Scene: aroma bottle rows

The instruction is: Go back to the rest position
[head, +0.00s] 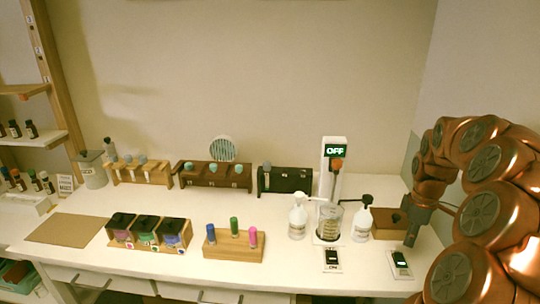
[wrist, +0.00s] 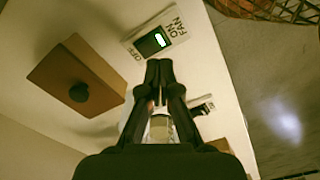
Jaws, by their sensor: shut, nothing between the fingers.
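My gripper (head: 411,241) is at the right of the table in the head view, pointing down in front of the brown box with a black knob. In the wrist view its two dark fingers (wrist: 159,64) are together with nothing held between them. The fan switch box (head: 400,264) lies just below and in front of the fingers. In the wrist view this switch (wrist: 158,40) has a lit green-white mark and the labels OFF, ON and FAN; the fingertips appear close to it, but I cannot tell if they touch.
The brown knobbed box (wrist: 72,85) is beside the gripper. A white tower (head: 334,165) with an OFF display, white pump bottles (head: 298,218) and a second switch (head: 332,260) stand to the left. Bottle racks (head: 234,246) fill the left table. A wall is behind.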

